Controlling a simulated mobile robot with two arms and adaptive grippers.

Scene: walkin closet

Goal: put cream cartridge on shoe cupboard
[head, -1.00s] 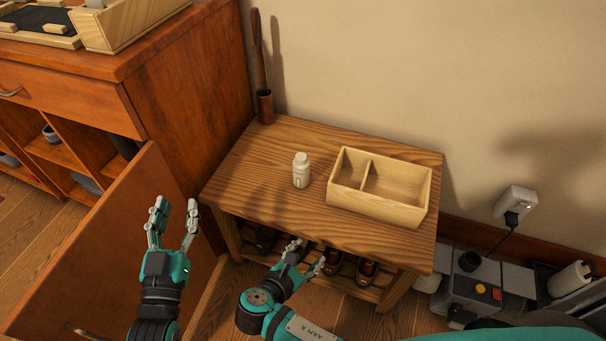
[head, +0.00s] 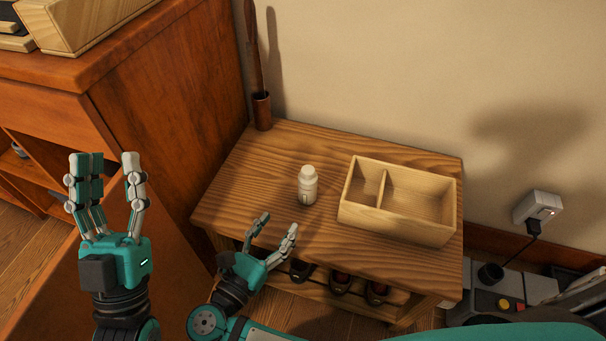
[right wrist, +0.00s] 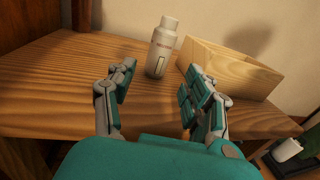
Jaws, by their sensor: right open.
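The cream cartridge, a small white capped bottle (head: 308,187), stands upright on a low wooden bench (head: 250,185), left of a box. In the right wrist view the bottle (right wrist: 162,50) stands beyond the fingertips, between them in the picture. My right gripper (head: 277,228) is open and empty at the bench's front edge, in front of the bottle and apart from it. My left gripper (head: 108,172) is open and empty, in front of the red-brown cupboard (head: 165,110) at the left. The cupboard's open compartments show partly at the left edge.
A two-compartment wooden box (head: 398,231) stands on the bench right of the bottle. A shoehorn in a holder (head: 262,110) stands at the bench's back left. Shoes (head: 341,283) sit on the rack below. A wooden organiser (head: 80,22) stands on the cupboard top.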

